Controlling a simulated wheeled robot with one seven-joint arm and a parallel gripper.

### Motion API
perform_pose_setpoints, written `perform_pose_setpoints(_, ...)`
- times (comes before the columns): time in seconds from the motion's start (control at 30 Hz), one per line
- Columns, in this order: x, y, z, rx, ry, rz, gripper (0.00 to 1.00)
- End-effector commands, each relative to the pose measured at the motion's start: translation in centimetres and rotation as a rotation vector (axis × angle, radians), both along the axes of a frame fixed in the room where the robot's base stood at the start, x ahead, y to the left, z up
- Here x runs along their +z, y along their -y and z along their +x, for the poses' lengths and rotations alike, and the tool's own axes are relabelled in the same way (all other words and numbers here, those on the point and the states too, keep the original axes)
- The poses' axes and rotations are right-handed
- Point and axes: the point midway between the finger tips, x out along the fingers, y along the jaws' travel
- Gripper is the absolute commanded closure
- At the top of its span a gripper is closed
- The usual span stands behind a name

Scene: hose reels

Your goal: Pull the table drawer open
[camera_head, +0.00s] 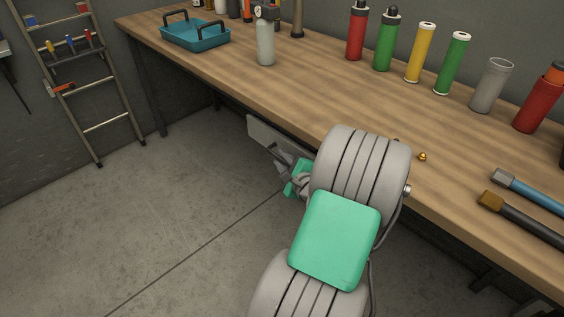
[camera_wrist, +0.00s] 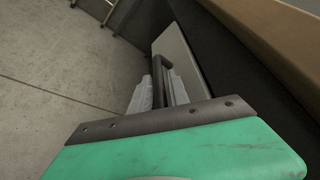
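The table drawer shows as a pale grey front panel (camera_wrist: 182,55) with a dark bar handle (camera_wrist: 159,80) in the wrist view. In the head view the drawer front (camera_head: 264,134) is below the table's front edge, partly hidden by my arm. My gripper (camera_wrist: 160,92) has one pale finger on each side of the handle, close together, and looks shut on it. Any small gap at the handle is too fine to tell. In the head view my gripper is mostly hidden behind my wrist. How far the drawer stands out is unclear.
The wooden table (camera_head: 300,105) holds a blue tray (camera_head: 195,33), a grey spray bottle (camera_head: 265,40), several coloured cylinders and two long-handled tools. A small brass piece (camera_head: 422,156) lies near the front edge. A ladder (camera_head: 80,70) leans at left. The floor (camera_head: 130,220) before the table is clear.

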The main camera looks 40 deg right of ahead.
Motion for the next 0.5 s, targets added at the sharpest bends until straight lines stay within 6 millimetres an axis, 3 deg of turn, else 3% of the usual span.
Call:
perform_pose_setpoints(0.2,-0.01,0.01,0.09,0.000,0.000,0.000,0.78)
perform_pose_setpoints(0.5,-0.02,0.01,0.07,0.001,-0.001,-0.001,1.00)
